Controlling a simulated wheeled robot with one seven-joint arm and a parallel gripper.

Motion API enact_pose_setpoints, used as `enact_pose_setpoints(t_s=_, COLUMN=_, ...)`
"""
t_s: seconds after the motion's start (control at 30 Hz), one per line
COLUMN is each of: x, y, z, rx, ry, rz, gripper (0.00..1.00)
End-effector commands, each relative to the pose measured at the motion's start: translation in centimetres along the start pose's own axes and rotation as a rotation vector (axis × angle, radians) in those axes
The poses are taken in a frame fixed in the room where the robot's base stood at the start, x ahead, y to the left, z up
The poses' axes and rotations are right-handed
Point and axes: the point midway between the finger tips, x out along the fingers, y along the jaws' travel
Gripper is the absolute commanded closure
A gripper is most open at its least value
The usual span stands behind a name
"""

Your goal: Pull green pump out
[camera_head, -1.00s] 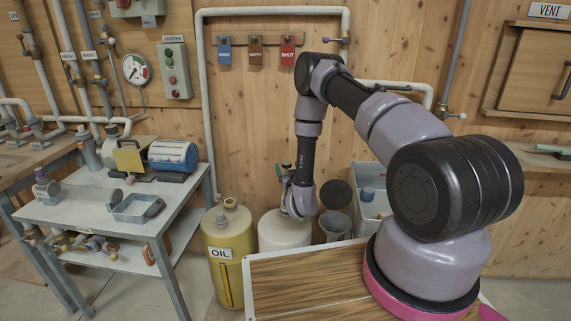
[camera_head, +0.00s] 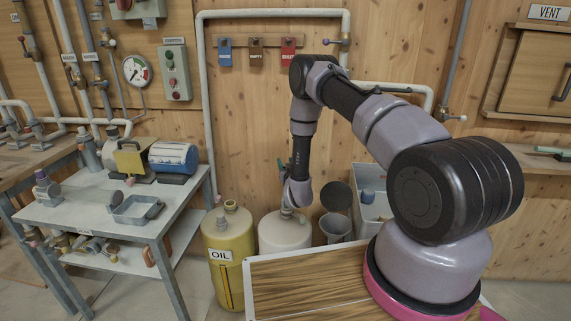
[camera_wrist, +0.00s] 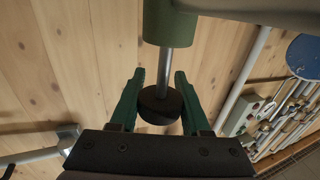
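The green pump shows in the wrist view as a green body (camera_wrist: 171,25) with a bare metal rod and a dark round knob (camera_wrist: 160,104) at the rod's end. My gripper (camera_wrist: 160,73) has its two dark green fingers on either side of the rod and knob. The fingers stand apart, with a gap beside the rod; contact with the knob is not clear. In the head view my wrist is above the white drum (camera_head: 284,235), and a small green part (camera_head: 281,163) shows beside it. My arm hides most of the gripper and pump there.
A yellow oil drum (camera_head: 229,250) stands just left of the white drum. A grey bucket (camera_head: 335,228) and a pale bin (camera_head: 371,205) stand to the right. The wooden wall is close behind. A grey table (camera_head: 95,215) stands at left.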

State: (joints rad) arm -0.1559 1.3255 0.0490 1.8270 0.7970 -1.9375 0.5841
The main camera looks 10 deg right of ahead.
Motion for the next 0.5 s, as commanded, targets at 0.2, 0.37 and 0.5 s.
enact_pose_setpoints(t_s=0.2, x=-0.02, y=0.00, z=0.00, rx=0.000, ry=0.000, rz=0.000, gripper=1.00)
enact_pose_setpoints(t_s=0.37, x=0.01, y=-0.01, z=-0.10, rx=0.000, ry=0.001, rz=0.000, gripper=1.00)
enact_pose_setpoints(t_s=0.5, x=0.02, y=-0.01, z=-0.37, rx=0.000, ry=0.001, rz=0.000, gripper=1.00)
